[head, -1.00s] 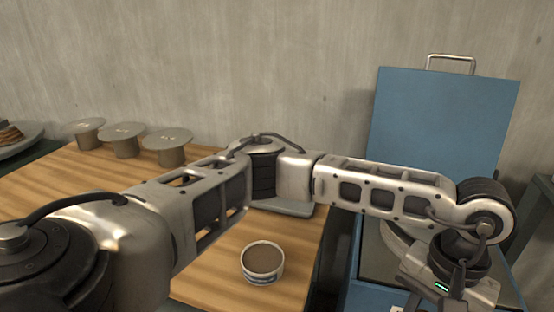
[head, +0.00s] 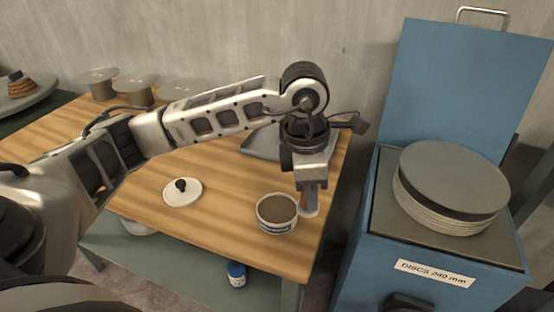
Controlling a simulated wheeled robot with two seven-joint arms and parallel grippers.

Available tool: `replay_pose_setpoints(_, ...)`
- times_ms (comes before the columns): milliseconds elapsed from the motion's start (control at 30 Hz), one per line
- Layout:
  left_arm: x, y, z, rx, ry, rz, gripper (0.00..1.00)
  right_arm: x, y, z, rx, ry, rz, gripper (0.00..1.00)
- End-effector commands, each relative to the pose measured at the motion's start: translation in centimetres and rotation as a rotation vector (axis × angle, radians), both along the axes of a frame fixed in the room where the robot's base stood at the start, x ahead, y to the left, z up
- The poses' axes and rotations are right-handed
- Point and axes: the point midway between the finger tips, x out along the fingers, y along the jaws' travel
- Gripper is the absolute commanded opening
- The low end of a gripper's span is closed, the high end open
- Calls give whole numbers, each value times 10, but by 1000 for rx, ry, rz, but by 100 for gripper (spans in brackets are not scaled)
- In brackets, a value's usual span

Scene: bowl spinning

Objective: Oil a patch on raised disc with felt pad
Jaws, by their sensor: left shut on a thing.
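My left gripper (head: 311,200) points down just right of a small tub (head: 277,228) of brown paste at the table's right edge. It is shut on a small tan thing, which looks like the felt pad (head: 303,201) and is mostly hidden between the fingers. A pale round piece (head: 309,213) shows under the fingertips; I cannot tell if the pad touches it. Several grey round discs show: some on stands (head: 133,82) at the back left and a stack (head: 452,180) at the right. I cannot tell which is the task's raised disc. My right gripper is out of view.
A white lid (head: 183,193) with a black knob lies on the wooden table (head: 225,215). A grey tray (head: 262,144) is behind my arm. A blue case (head: 365,252) with its lid up stands at the right. A large plate with brown rings (head: 22,88) is far left.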

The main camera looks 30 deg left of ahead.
Motion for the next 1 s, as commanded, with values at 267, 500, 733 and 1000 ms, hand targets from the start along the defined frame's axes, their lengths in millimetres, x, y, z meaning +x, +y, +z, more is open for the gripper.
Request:
replay_pose_setpoints(267, 1, 55, 16, 0, 1, 788, 10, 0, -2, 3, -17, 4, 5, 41)
replay_pose_setpoints(500, 1, 71, 19, -1, 0, 1022, 10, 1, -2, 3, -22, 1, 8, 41)
replay_pose_setpoints(733, 1, 71, 6, -2, 1, 1028, 10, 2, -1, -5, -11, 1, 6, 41)
replay_pose_setpoints(1000, 1, 71, -23, -1, 2, 1026, 10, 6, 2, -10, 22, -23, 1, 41)
